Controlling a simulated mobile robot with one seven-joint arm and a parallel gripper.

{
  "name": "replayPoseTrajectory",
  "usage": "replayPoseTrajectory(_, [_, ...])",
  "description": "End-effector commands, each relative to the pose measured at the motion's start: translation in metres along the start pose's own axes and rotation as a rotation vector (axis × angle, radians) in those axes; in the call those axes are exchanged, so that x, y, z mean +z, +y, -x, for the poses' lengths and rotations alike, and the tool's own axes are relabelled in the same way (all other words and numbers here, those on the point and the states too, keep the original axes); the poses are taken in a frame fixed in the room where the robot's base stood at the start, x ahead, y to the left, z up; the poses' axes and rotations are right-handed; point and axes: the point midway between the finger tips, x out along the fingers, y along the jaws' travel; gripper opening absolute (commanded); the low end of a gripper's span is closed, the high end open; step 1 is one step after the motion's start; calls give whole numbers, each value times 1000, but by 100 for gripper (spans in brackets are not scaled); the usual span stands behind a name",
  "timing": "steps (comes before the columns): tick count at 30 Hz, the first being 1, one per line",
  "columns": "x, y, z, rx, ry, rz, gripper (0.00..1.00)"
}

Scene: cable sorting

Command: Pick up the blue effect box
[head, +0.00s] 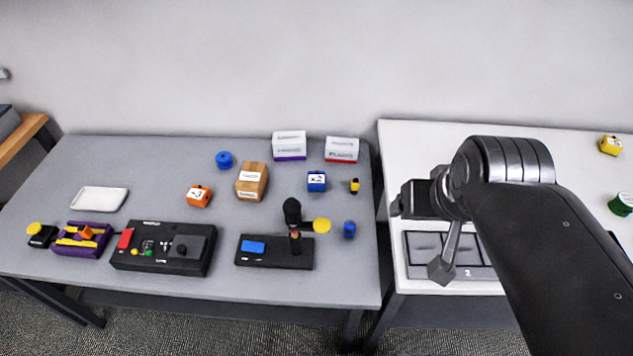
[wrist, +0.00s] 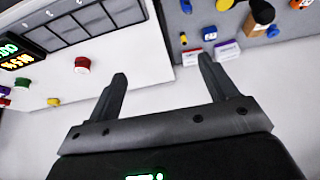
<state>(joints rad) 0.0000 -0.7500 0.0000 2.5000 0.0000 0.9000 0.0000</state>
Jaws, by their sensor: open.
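The blue effect box (head: 317,181) is a small blue cube with a white "x2" label on its top. It stands on the grey table, right of a brown box.
The grey table (head: 215,287) also holds the brown box (head: 251,182), an orange box (head: 199,195), a black joystick unit (head: 275,252), a small yellow item (head: 354,186) and two white boxes (head: 289,145) (head: 341,150). A narrow gap separates it from the white table (head: 400,150).

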Motion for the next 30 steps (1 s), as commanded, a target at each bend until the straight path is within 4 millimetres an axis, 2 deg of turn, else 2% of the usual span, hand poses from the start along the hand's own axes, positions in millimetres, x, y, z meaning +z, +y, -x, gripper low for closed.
replayPoseTrajectory(4, [-5,-1,-1,-2,-6,0,78])
replayPoseTrajectory(7, [-19,-4,-5,-7,-26,2,78])
replayPoseTrajectory(14, [-73,-19,-27,-23,-98,3,78])
replayPoseTrajectory(23, [-140,-49,-82,-36,-196,5,78])
replayPoseTrajectory(30, [-181,-81,-142,-38,-273,10,78])
